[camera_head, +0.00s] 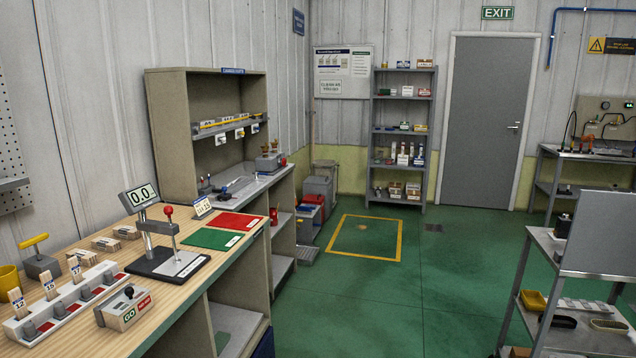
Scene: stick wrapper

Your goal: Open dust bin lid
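A grey bin (318,186), which looks like the dust bin, stands on the floor in the back corner. It is between the end of the workbench and the tall shelf rack. Its top (324,164) looks covered, but it is too small to tell how the lid sits. A low unit with red and blue items (312,201) stands in front of it and hides its lower part. Neither of my grippers is in view.
A wooden workbench (75,249) with a gauge stand and red and green mats runs along the left. A yellow floor square (366,236) lies before the shelf rack (401,130). A metal cart (582,252) stands at the right. The green floor between is clear.

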